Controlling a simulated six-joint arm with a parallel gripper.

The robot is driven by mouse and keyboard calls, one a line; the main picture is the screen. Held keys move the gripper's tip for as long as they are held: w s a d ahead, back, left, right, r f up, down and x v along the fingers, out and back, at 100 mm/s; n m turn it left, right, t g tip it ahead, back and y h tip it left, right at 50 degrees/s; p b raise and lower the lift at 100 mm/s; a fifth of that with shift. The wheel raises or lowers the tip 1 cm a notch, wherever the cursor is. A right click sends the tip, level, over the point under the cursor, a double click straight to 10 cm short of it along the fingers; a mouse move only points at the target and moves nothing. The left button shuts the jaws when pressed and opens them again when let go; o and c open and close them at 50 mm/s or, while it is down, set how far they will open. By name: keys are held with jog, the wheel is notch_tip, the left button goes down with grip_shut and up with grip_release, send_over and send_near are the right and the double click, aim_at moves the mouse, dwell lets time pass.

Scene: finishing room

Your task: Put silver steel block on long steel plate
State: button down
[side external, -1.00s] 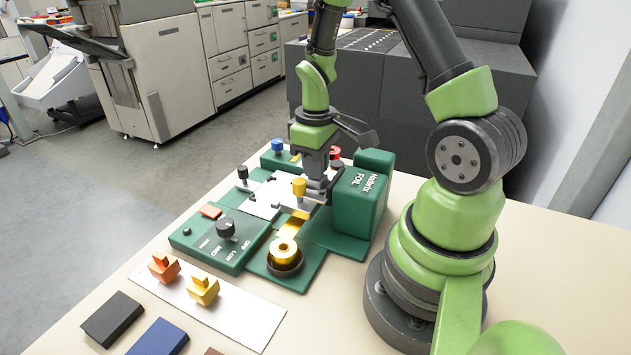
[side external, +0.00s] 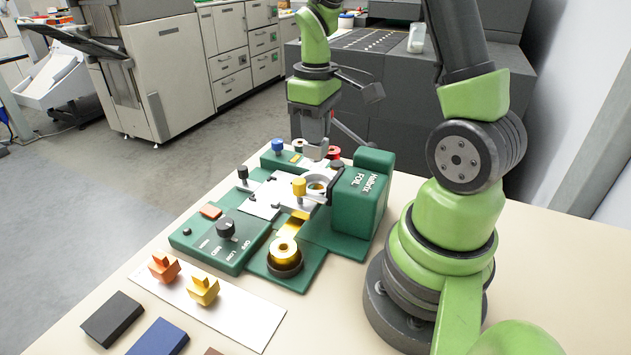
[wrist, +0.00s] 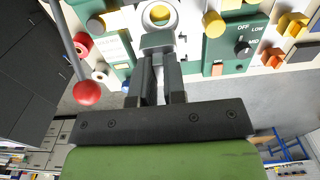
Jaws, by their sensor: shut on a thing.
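My gripper (side external: 315,144) is above the green foil machine (side external: 360,205) in the side view. It is shut on a small grey block, the silver steel block (side external: 316,153), which hangs clear above the machine. In the wrist view the block (wrist: 157,41) shows at the fingertips of my gripper (wrist: 159,56). The long steel plate (side external: 240,321) is a pale flat strip on the table in front of the machine. An orange block (side external: 164,268) and a yellow block (side external: 203,290) stand on its left half. Its right half is bare.
The machine carries a gold foil roll (side external: 285,252), a yellow knob (side external: 299,186) and a black dial (side external: 225,228). A black slab (side external: 112,319) and a blue slab (side external: 158,338) lie at the table front. In the wrist view a red ball (wrist: 87,93) on a rod is beside my gripper.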

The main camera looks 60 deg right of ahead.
jog(key=shift+r, duration=0.15)
dwell(0.3)
jog(key=r, duration=0.5)
jog(key=shift+w+a, duration=0.15)
jog(key=shift+a, duration=0.2)
jog(key=s+a+n, duration=0.2)
jog(key=a+n, duration=1.6)
jog(key=a, duration=0.7)
jog(key=shift+w+d+f, duration=0.1)
jog(key=shift+f, duration=8.85)
